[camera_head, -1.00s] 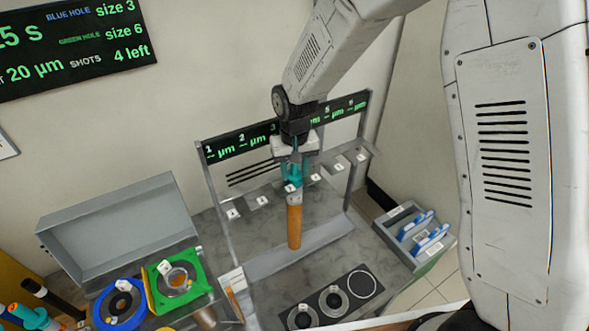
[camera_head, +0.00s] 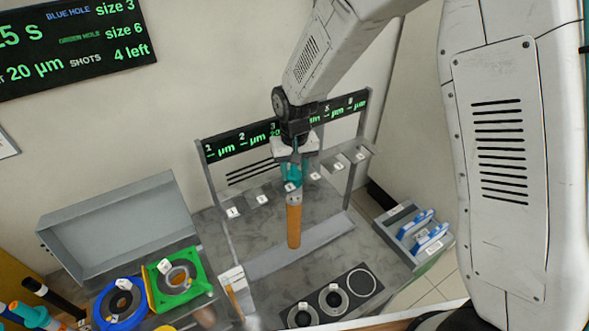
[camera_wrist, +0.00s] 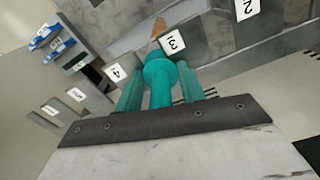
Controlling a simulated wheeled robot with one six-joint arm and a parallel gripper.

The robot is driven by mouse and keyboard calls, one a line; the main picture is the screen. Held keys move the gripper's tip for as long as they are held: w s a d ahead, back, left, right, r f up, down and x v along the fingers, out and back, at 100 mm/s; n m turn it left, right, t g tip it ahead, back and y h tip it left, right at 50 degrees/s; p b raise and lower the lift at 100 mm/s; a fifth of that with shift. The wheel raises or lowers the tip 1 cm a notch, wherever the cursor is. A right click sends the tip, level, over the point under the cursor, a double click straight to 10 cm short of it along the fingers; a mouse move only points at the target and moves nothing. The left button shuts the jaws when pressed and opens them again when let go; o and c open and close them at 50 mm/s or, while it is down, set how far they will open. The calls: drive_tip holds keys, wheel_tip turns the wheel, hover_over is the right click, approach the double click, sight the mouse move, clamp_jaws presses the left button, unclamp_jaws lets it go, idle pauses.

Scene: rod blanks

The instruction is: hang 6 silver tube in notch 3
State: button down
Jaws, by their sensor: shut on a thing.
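My gripper (camera_head: 292,172) is shut on a rod with a teal head and an orange-brown body (camera_head: 294,225). The rod hangs upright at the notched rack (camera_head: 330,170), in line with the notch 3 tag (camera_head: 290,187). In the wrist view the teal head (camera_wrist: 160,72) sits between the two teal fingers, beside tag 3 (camera_wrist: 174,42) and tag 4 (camera_wrist: 117,72). I cannot tell whether the head rests on the notch. The held body looks orange-brown, and no silver tube is clear in view.
A green gauge plate (camera_head: 203,276) and a blue ring (camera_head: 141,309) lie at front left, near a grey open box (camera_head: 118,228). A black plate with round holes (camera_head: 366,283) is in front. A grey bin with blue-handled items (camera_head: 404,247) stands right. The other notches look empty.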

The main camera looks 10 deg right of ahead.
drive_tip(key=shift+s+f, duration=0.1)
drive_tip(key=shift+f, duration=0.1)
drive_tip(key=c, duration=0.8)
unclamp_jaws()
drive_tip(key=shift+s, duration=0.1)
drive_tip(key=r, duration=0.8)
drive_tip(key=shift+w+r, duration=0.1)
drive_tip(key=shift+w, duration=0.1)
drive_tip(key=s+d+r, duration=0.5)
drive_tip(key=s+d, duration=0.1)
drive_tip(key=s, duration=0.4)
drive_tip(key=s+d+r+m+t, duration=0.1)
drive_tip(key=s+d+r, duration=0.4)
drive_tip(key=s, duration=0.4)
drive_tip(key=s+d+r, duration=0.6)
drive_tip(key=s+d, duration=0.1)
drive_tip(key=s, duration=0.3)
drive_tip(key=shift+s+d+m, duration=0.3)
drive_tip(key=shift+d, duration=0.1)
